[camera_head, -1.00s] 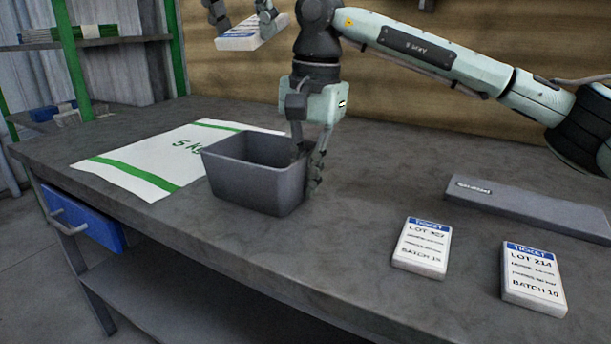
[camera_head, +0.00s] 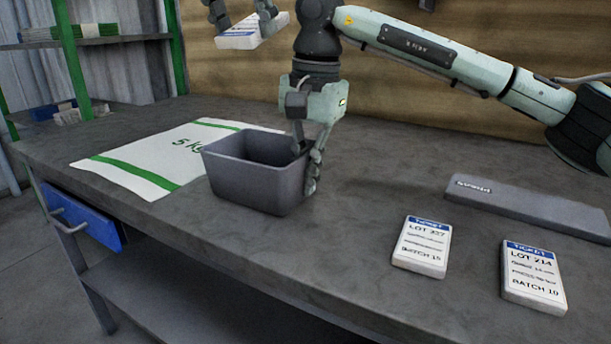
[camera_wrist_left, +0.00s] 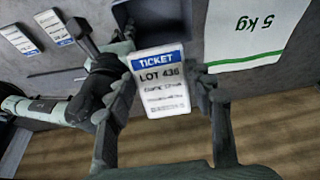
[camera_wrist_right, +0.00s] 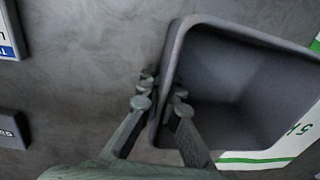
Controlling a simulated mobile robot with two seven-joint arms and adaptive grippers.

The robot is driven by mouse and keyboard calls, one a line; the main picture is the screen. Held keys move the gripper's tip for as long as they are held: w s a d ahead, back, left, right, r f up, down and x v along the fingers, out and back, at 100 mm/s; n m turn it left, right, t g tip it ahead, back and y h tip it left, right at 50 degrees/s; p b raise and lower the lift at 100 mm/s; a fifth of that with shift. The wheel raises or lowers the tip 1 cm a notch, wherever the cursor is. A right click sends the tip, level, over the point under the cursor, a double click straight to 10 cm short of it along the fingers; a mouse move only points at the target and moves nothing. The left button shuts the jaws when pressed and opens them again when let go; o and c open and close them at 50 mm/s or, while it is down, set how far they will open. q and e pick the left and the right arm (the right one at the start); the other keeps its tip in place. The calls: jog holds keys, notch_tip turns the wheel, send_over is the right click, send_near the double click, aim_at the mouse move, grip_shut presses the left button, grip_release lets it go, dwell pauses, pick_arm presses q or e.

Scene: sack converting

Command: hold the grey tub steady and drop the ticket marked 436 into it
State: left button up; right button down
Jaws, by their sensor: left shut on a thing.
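The grey tub (camera_head: 250,185) stands upright and open on the bench. My right gripper (camera_head: 306,165) is at its right wall, one finger inside and one outside. In the right wrist view the fingertips (camera_wrist_right: 163,97) straddle the tub's rim (camera_wrist_right: 172,60); whether both press on it I cannot tell. My left gripper (camera_head: 240,22) is shut on a white ticket (camera_head: 250,34) with a blue band, held in the air behind the tub. In the left wrist view this ticket (camera_wrist_left: 160,85) reads LOT 436, and the tub (camera_wrist_left: 150,18) shows just beyond it.
Two more tickets, LOT 327 or similar (camera_head: 421,246) and LOT 214 (camera_head: 533,276), lie at the front right. A long grey bar (camera_head: 530,205) lies behind them. A flat white 5 kg sack (camera_head: 150,165) lies left of the tub. A blue drawer (camera_head: 85,218) sits below the bench.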

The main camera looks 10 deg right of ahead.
pick_arm(q)
notch_tip(320, 180, down, 12)
jog(key=shift+f, duration=0.25)
dwell(1.5)
jog(key=shift+d, duration=0.1)
jog(key=o, duration=1.6)
jog(key=v, duration=1.2)
